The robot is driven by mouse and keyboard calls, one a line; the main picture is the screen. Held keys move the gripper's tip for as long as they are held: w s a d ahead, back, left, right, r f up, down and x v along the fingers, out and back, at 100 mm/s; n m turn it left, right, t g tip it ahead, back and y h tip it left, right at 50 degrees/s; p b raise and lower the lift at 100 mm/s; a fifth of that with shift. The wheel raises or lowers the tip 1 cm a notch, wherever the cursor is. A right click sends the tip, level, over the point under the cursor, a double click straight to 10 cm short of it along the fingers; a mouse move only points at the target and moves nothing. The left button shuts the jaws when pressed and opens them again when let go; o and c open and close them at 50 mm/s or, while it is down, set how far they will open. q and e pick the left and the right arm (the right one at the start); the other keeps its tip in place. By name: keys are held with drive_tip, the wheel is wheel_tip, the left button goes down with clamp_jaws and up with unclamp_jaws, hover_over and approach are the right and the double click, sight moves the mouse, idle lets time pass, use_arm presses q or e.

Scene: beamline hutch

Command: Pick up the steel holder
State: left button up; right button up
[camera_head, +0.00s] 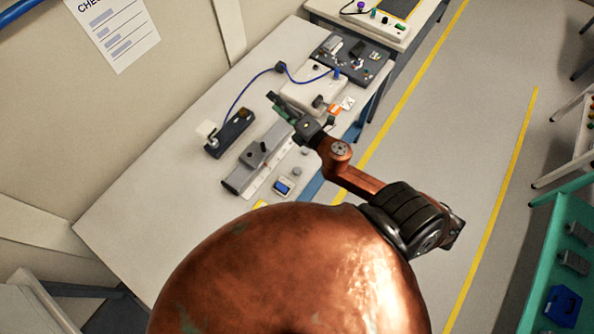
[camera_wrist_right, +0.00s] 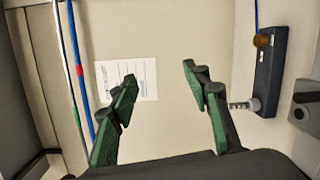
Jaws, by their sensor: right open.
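My right gripper (camera_head: 280,106) reaches over the bench from the right in the head view. In the right wrist view its green-padded fingers (camera_wrist_right: 160,80) are spread wide with nothing between them. I cannot tell for certain which part is the steel holder. A small steel-coloured cylindrical piece (camera_wrist_right: 243,104) sticks out of a dark box (camera_wrist_right: 270,70), right of the fingers and apart from them. In the head view this dark box (camera_head: 231,134) stands on the bench, left of the gripper, with a blue cable. My left gripper is not in view.
The pale bench (camera_head: 150,185) has free room at its left. A grey rail-like unit (camera_head: 256,160) lies nearer me, with a small blue-screened device (camera_head: 283,187) beside it. A dark tray (camera_head: 362,62) with small parts stands farther back. A printed sheet (camera_head: 115,30) hangs on the wall.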

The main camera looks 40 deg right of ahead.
drive_tip(key=a+f+n+g+y, duration=0.25)
drive_tip(key=a+n+y, duration=0.45)
drive_tip(key=n, duration=0.4)
drive_tip(key=n+g+h, duration=0.4)
drive_tip(key=n+g, duration=0.9)
drive_tip(key=n, duration=0.2)
approach(298, 170)
drive_tip(key=a+f, duration=0.1)
drive_tip(key=shift+h, duration=0.3)
drive_tip(key=p+x, duration=0.2)
drive_tip(key=x, duration=0.5)
drive_tip(key=shift+w+a+f, duration=0.1)
drive_tip(key=shift+w+f, duration=0.1)
drive_tip(key=shift+f, duration=0.05)
drive_tip(key=shift+c, duration=0.2)
drive_tip(key=shift+t, duration=0.25)
clamp_jaws()
